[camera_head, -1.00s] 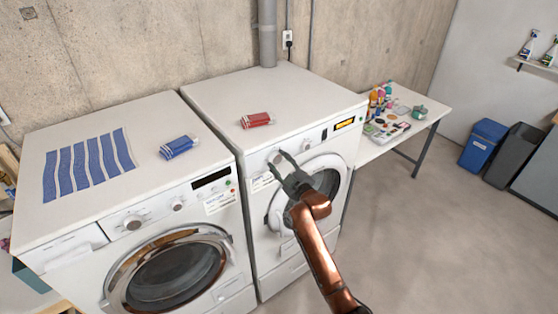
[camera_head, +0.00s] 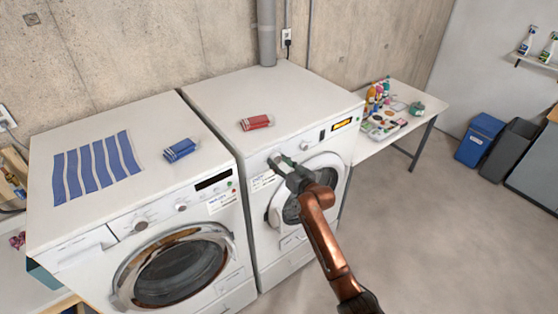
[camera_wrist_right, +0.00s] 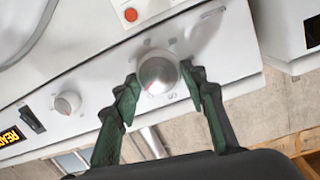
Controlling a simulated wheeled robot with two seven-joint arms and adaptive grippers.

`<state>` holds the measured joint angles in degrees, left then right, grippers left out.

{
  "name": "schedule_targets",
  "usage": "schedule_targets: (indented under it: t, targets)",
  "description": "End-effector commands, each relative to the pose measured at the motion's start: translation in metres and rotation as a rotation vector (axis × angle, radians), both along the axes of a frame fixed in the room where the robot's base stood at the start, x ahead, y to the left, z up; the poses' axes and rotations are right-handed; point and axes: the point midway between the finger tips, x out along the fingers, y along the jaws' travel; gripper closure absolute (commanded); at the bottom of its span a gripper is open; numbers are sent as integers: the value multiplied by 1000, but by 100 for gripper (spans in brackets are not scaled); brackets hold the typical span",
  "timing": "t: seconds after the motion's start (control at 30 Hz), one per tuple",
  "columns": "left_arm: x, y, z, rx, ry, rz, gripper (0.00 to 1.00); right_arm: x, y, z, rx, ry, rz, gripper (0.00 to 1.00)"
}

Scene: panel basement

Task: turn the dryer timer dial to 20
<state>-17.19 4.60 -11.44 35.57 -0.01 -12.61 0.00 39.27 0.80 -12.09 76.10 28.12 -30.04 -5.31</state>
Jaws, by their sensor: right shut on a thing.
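The white dryer (camera_head: 262,232) is the right-hand machine, with a dial on the left part of its front panel. In the right wrist view the dial (camera_wrist_right: 157,74) is a round silver-white knob with small marks around it. My right gripper (camera_wrist_right: 160,82) is shut on it, one green-grey finger on each side. In the head view the right gripper (camera_head: 279,161) reaches the panel and mostly hides the dial. I cannot read the dial's setting. An orange display (camera_head: 342,124) is lit at the panel's right. My left gripper is not in view.
A second knob (camera_wrist_right: 66,103) and a dark switch (camera_wrist_right: 32,120) sit along the panel. A washer (camera_head: 150,226) stands left of the dryer. A red packet (camera_head: 256,122) lies on the dryer and a blue one (camera_head: 180,150) on the washer. A cluttered table (camera_head: 428,108) stands right.

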Motion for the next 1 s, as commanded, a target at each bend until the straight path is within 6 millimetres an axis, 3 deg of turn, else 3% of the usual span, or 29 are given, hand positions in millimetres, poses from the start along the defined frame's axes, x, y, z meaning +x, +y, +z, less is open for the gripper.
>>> schedule_targets:
  t: [0.5,1.0]
  targets:
    - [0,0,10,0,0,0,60,1,-2,0,284,209,0,85]
    - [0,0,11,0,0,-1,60,2,-3,-1,344,252,0,85]
